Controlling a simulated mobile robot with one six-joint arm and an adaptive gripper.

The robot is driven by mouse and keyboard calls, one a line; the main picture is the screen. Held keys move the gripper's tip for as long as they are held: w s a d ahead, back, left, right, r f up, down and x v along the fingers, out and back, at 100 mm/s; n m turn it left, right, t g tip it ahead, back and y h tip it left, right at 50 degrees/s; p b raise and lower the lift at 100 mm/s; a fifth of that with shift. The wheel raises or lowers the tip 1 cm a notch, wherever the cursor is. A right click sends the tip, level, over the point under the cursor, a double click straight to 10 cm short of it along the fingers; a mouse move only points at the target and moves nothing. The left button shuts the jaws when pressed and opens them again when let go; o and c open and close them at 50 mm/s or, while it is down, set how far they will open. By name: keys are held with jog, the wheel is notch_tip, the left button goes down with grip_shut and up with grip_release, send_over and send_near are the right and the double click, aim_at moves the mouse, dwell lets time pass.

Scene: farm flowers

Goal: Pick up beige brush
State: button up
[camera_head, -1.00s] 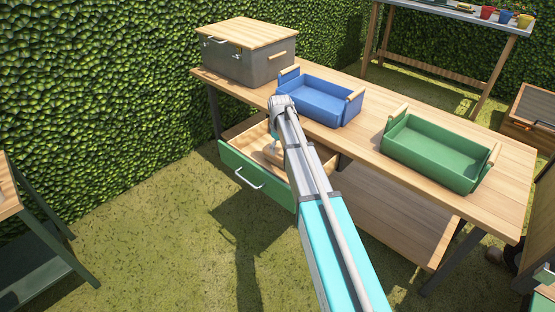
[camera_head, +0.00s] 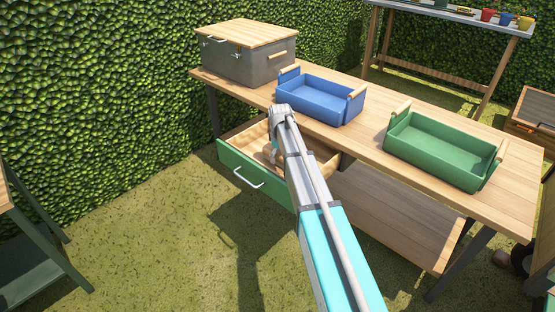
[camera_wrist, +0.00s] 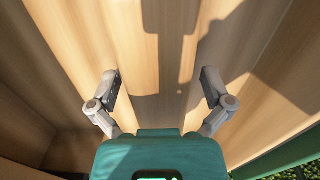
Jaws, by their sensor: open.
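My gripper (camera_wrist: 160,76) is open and empty in the wrist view, its two pale fingers wide apart above bare wooden boards. No beige brush can be made out in the wrist view. In the head view my arm reaches over the open drawer (camera_head: 254,174) with the green front, and its end goes down inside. A small beige shape (camera_head: 269,154) shows beside my arm's end there. I cannot tell whether it is the brush or part of my gripper. My arm hides part of the drawer.
The wooden table (camera_head: 365,138) stands over the drawer. It holds a grey box (camera_head: 249,62) with a wooden lid, a blue tray (camera_head: 318,105) and a green tray (camera_head: 440,157). Grass is clear in front; a hedge stands behind.

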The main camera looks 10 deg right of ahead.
dwell(0.3)
jog(key=c, duration=1.2)
jog(key=shift+r, duration=0.15)
notch_tip(320, 180, up, 3)
jog(key=p, duration=0.3)
jog(key=s+r+p, duration=0.9)
jog(key=s+p, duration=0.1)
jog(key=s, duration=0.4)
jog(key=shift+d+r, duration=0.4)
jog(key=shift+d, duration=0.05)
